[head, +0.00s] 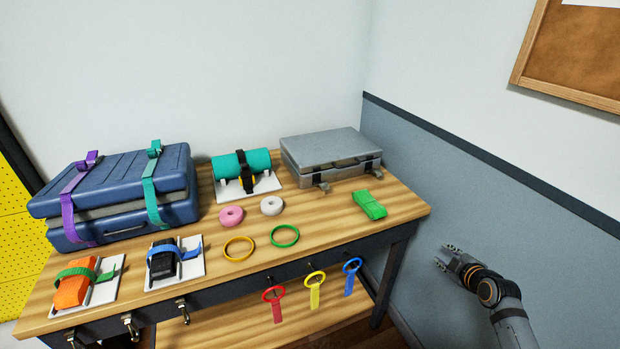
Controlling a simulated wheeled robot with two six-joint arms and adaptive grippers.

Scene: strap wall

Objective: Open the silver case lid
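The silver case (330,157) sits at the back right of the wooden table, near the grey-blue wall. Its lid (322,144) is down. Two latches show on its front side; the left one (321,184) hangs out over the table top, and the other (376,172) is near the front right corner. My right gripper (448,253) is right of the table, beyond its right edge and well apart from the case. Its fingers are spread and nothing shows between them. My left gripper is not in view.
A green block (370,205) lies in front of the case. A blue strapped case (120,190) and a teal roll (241,164) on a white stand are to the left. Rings and tape rolls lie mid-table. Red, yellow and blue tags (315,290) hang from the front edge.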

